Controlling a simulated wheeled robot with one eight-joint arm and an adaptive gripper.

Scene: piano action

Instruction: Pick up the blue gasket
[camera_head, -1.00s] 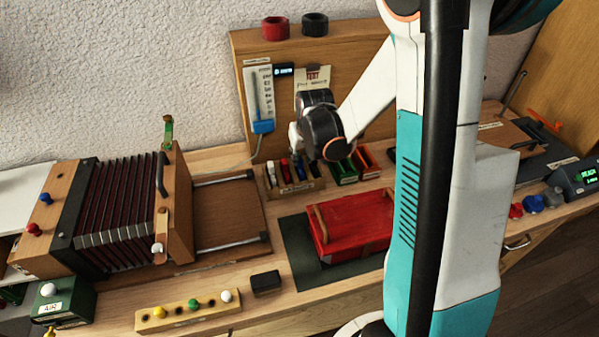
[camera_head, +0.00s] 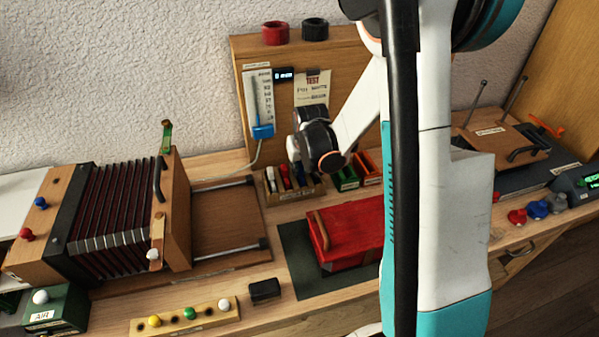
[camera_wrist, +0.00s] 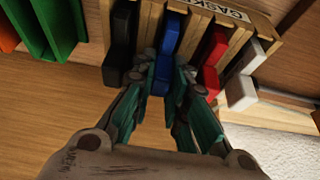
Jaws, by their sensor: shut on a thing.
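The blue gasket (camera_wrist: 166,62) stands in a slot of the wooden gasket rack (camera_wrist: 262,22) in the wrist view, between a black gasket (camera_wrist: 120,55) and a red gasket (camera_wrist: 213,60). My gripper (camera_wrist: 165,85) is at the rack with its teal fingers on both sides of the blue gasket's near end, shut on it. The gasket still sits within the rack's dividers. In the head view my wrist hides part of the rack (camera_head: 290,197), and the fingers cannot be made out there.
A white gasket (camera_wrist: 241,92) stands beyond the red one. Green (camera_head: 345,179) and orange (camera_head: 368,167) bins stand right of the rack. A red box (camera_head: 345,232) lies in front, and the bellows (camera_head: 115,215) stand at left. An upright board (camera_head: 340,95) rises behind.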

